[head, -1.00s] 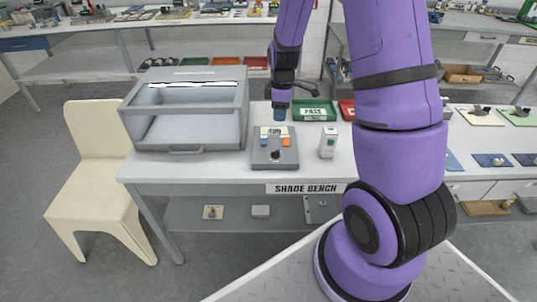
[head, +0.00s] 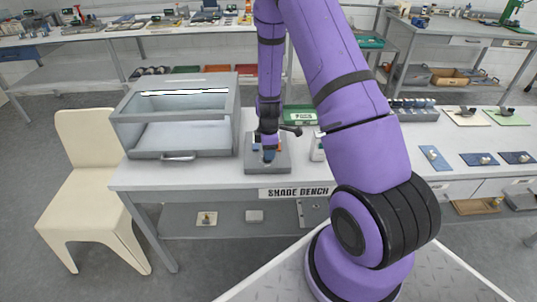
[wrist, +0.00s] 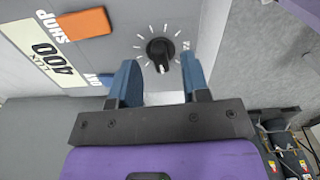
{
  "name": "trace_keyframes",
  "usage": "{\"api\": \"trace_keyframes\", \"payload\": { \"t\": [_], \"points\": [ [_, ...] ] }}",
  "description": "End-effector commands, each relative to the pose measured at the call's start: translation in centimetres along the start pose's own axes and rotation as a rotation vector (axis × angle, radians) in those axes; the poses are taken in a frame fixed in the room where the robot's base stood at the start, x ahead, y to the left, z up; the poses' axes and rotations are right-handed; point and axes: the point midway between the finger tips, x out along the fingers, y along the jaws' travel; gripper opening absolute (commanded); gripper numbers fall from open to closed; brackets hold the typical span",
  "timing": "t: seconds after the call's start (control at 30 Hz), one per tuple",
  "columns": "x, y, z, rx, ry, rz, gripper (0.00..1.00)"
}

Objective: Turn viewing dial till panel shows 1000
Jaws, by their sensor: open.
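The grey control box (head: 281,157) stands on the shade bench, partly hidden behind my arm and gripper. In the wrist view its viewing dial (wrist: 160,50) is a black knob with a white pointer line and tick marks around it. The panel (wrist: 54,60) reads "400 LUX". An orange button (wrist: 73,24) marked "SHOP" and a "DAY" label are beside it. My gripper (wrist: 158,75) is open, its two blue fingers apart, on either side of and just short of the dial. In the head view my gripper (head: 268,153) is over the box.
A grey viewing booth (head: 180,170) stands left of the box. A small white device (head: 318,148) is close on its right, partly behind my arm. A green "PASS" tray (head: 299,115) lies behind. A cream chair (head: 85,140) is at the left.

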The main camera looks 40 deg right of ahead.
Motion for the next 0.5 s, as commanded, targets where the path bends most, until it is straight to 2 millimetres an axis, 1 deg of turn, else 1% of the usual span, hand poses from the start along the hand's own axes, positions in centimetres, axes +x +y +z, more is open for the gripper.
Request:
{"api": "trace_keyframes", "payload": {
  "t": [0.03,0.2,0.5],
  "points": [
    [0.7,0.0,0.0,0.002,0.000,-0.002,0.43],
    [1.8,0.0,0.0,0.000,0.000,0.000,0.43],
    [2.0,0.0,0.0,0.001,0.000,0.001,0.43]
  ]
}}
